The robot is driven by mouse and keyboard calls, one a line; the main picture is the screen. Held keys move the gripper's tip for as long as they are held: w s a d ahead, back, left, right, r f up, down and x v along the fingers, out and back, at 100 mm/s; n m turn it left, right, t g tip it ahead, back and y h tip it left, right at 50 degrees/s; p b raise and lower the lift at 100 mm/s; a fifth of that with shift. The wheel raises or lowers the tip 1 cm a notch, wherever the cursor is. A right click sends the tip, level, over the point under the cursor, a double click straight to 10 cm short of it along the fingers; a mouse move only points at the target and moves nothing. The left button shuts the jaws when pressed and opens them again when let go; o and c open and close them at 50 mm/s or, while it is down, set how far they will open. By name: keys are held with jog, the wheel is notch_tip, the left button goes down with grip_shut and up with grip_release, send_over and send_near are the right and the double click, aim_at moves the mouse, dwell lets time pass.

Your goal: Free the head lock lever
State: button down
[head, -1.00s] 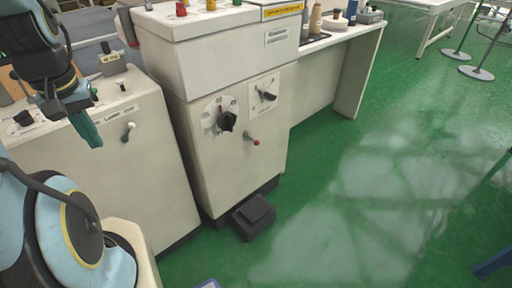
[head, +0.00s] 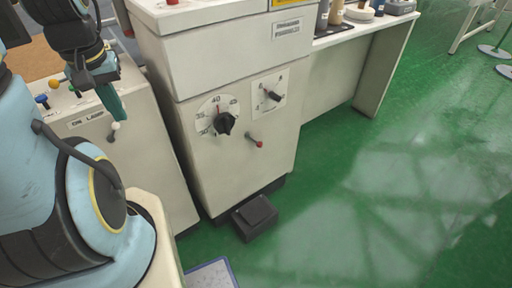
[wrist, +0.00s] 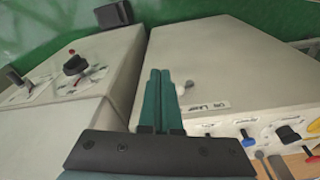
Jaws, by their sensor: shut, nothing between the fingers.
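No readable label marks a head lock lever. A short lever with a red knob (head: 258,144) sticks out of the front of the tall white cabinet, below two black dials. A small white-knobbed lever (head: 115,126) is on the lower cabinet at left, beside a label that seems to end in "LAMP". My gripper (head: 120,117) is shut and empty, its teal fingers pointing down close by this white knob. In the wrist view the fingers (wrist: 160,73) are together, and the white knob (wrist: 184,87) lies just right of them. Contact cannot be told.
The tall white cabinet (head: 190,75) carries a large numbered dial (head: 224,123) and a smaller dial (head: 274,96). A dark box (head: 255,217) sits on the green floor at its foot. A bench (head: 386,35) with bottles stands behind. Open floor lies to the right.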

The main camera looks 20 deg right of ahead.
jog(key=w+d+f+n+t+h+b, duration=0.1)
jog(key=w+d+f+b, duration=0.1)
jog(key=d+f+b, duration=0.45)
jog(key=w+d+f+t+b, duration=0.1)
jog(key=d+f+b, duration=0.2)
jog(key=f+b, duration=0.65)
jog(key=w+d+f+n+t+h+b, duration=0.1)
jog(key=w+d+f+b, duration=0.1)
jog(key=d+f+b, duration=0.4)
jog(key=d+f+n+t+b, duration=0.1)
jog(key=d+f+b, duration=0.2)
jog(key=d+f, duration=0.2)
jog(key=s+d+f+n+t+h+b, duration=0.1)
jog(key=d+f+b, duration=0.2)
jog(key=d, duration=0.6)
jog(key=shift+d+f+h, duration=0.25)
jog(key=shift+f+h, duration=0.05)
jog(key=shift+f, duration=0.6)
jog(key=shift+s, duration=0.1)
